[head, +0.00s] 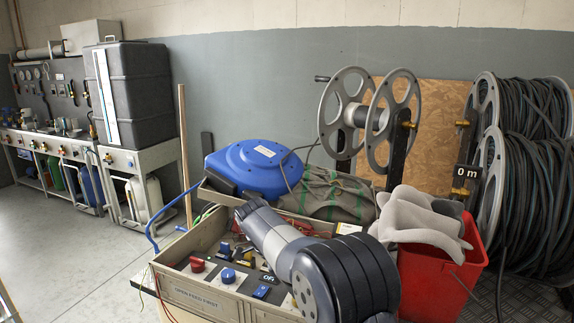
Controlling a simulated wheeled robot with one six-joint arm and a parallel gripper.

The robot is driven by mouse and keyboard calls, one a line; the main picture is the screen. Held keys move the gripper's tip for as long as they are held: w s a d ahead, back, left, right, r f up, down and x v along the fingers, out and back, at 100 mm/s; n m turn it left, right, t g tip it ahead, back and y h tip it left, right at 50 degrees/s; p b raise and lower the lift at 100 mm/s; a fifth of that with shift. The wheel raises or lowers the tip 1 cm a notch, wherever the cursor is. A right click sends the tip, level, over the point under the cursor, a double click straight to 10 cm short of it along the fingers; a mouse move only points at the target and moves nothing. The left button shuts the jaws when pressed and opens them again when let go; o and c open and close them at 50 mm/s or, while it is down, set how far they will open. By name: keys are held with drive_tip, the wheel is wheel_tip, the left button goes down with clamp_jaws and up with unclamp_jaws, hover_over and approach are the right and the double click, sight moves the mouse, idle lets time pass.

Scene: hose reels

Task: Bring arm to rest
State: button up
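My arm (270,235) shows in the head view, a light grey link with dark joints. It reaches from the lower middle up and left over an open beige control box (200,293). A large ribbed dark joint is nearest the camera. My gripper's fingers do not show, so I cannot see whether it is open or shut. The arm hides part of the box's inside and right side. I cannot tell whether the arm touches the box.
A blue hose reel (250,166) sits behind the box beside a green-grey bag (330,195). A red bucket (441,280) with grey gloves (422,220) stands right. An empty reel (340,120) and full hose reels (525,170) stand behind. Floor (60,250) is clear at left.

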drive_tip(key=v, duration=0.6)
drive_tip(key=b+x, duration=0.1)
drive_tip(key=x, duration=1)
drive_tip(key=shift+f, duration=0.2)
drive_tip(key=shift+d+f, duration=0.15)
drive_tip(key=shift+f, duration=0.05)
drive_tip(key=n+t+b, duration=0.1)
drive_tip(key=n, duration=0.3)
drive_tip(key=shift+s+r+n+t+y+b, duration=0.1)
drive_tip(key=shift+n+t+y+b, duration=0.25)
drive_tip(key=shift+n+t+y, duration=0.05)
drive_tip(key=n+y, duration=0.1)
drive_tip(key=n, duration=0.2)
drive_tip(key=n+t, duration=0.1)
drive_tip(key=n, duration=0.1)
drive_tip(key=shift+s+d+n+y, duration=0.1)
drive_tip(key=shift+d+n+y, duration=0.05)
drive_tip(key=shift+n+y, duration=0.25)
drive_tip(key=shift+d+n+t+y, duration=0.15)
drive_tip(key=shift+n+y, duration=0.3)
drive_tip(key=shift+n, duration=0.8)
drive_tip(key=shift+a+n+t+y, duration=0.1)
drive_tip(key=shift+n+t+y, duration=0.25)
drive_tip(key=shift+n, duration=0.9)
drive_tip(key=shift+d+n+g+y+b, duration=0.15)
drive_tip(key=shift+n+y+b, duration=0.35)
drive_tip(key=shift+n, duration=0.55)
drive_tip(key=shift+d+n+g+y+b, duration=0.15)
drive_tip(key=shift+n+y+b, duration=0.3)
drive_tip(key=shift+n, duration=0.6)
